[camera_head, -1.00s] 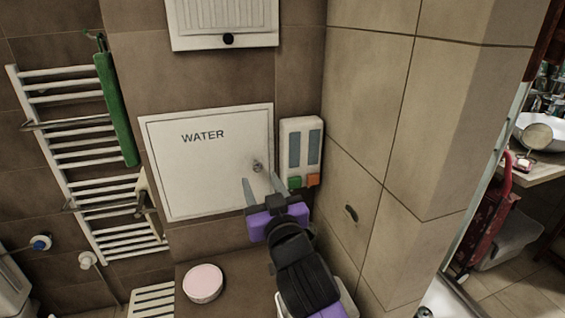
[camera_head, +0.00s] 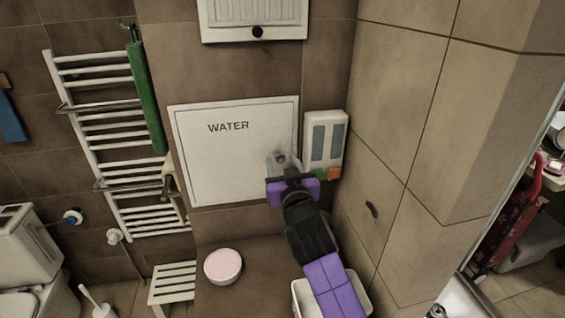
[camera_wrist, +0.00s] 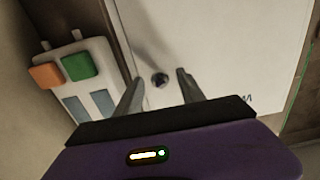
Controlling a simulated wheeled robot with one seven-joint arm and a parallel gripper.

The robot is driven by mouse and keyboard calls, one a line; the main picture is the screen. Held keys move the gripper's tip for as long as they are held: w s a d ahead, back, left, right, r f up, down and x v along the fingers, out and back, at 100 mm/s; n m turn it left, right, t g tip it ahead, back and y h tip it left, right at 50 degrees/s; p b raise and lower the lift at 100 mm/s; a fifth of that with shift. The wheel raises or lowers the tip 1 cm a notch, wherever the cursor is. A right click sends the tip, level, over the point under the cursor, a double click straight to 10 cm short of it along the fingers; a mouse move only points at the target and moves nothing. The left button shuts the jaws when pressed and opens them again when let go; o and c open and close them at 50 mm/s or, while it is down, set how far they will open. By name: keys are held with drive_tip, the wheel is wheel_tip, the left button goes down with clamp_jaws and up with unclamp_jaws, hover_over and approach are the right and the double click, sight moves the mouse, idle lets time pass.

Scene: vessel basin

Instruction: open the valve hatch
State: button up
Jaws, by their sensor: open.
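The valve hatch (camera_head: 225,165) is a white square panel on the brown tiled wall, marked "WATER", and it looks closed. Its small round knob (camera_head: 280,157) is near the right edge. My gripper (camera_head: 283,163) is in front of the knob with its fingers pointing at the panel. In the wrist view the hatch (camera_wrist: 225,40) fills the upper right. There the knob (camera_wrist: 159,80) shows between the two spread fingertips (camera_wrist: 160,78), with a gap on both sides. I cannot tell how far the fingertips are from the panel.
A white wall box (camera_head: 324,140) with green and orange buttons is close right of the hatch, also in the wrist view (camera_wrist: 90,75). A tiled wall (camera_head: 400,150) juts out at right. A round pink-topped container (camera_head: 223,266) is on the ledge below. A towel rail (camera_head: 105,130) is left.

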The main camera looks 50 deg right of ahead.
clamp_jaws()
idle(1.4)
